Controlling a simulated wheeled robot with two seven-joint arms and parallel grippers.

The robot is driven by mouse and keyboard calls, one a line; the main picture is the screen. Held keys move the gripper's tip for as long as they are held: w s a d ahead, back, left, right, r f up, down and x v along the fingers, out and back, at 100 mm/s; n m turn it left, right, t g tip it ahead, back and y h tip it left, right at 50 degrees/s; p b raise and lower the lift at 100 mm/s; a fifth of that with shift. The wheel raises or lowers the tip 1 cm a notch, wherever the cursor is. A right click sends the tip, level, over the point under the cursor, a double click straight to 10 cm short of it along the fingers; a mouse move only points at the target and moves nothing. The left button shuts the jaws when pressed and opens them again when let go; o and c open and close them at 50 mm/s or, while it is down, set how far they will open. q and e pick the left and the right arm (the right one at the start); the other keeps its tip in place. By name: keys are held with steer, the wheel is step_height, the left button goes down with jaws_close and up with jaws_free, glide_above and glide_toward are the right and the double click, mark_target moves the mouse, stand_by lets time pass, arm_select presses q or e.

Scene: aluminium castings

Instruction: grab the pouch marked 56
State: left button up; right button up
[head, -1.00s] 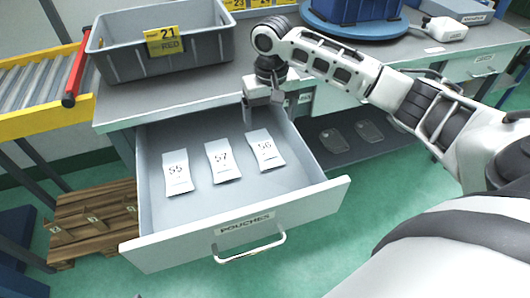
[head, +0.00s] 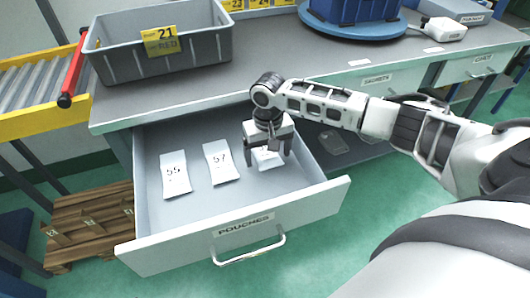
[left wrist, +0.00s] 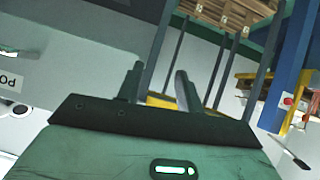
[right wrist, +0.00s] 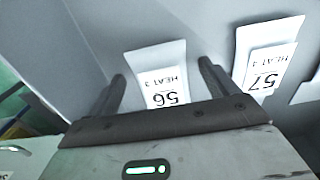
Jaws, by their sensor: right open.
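The pouch marked 56 (head: 266,158) lies in the open drawer (head: 210,240), partly hidden by my right gripper (head: 267,158) in the head view. In the right wrist view the pouch marked 56 (right wrist: 163,80) shows between the open, empty fingers of the right gripper (right wrist: 163,88). Its lower edge is hidden behind the gripper body. The pouch marked 57 (head: 221,163) and the pouch marked 55 (head: 174,175) lie to its left in the head view. My left gripper (left wrist: 158,82) shows in the left wrist view with its fingers apart and nothing between them.
The drawer's front and side walls stand around the pouches. Above it, the grey worktop (head: 265,60) holds a grey bin (head: 165,50) marked 21 and a blue turntable (head: 350,28). Wooden pallets (head: 90,220) stand on the floor at left.

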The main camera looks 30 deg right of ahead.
steer(key=c, duration=1.1)
steer(key=shift+r, duration=0.1)
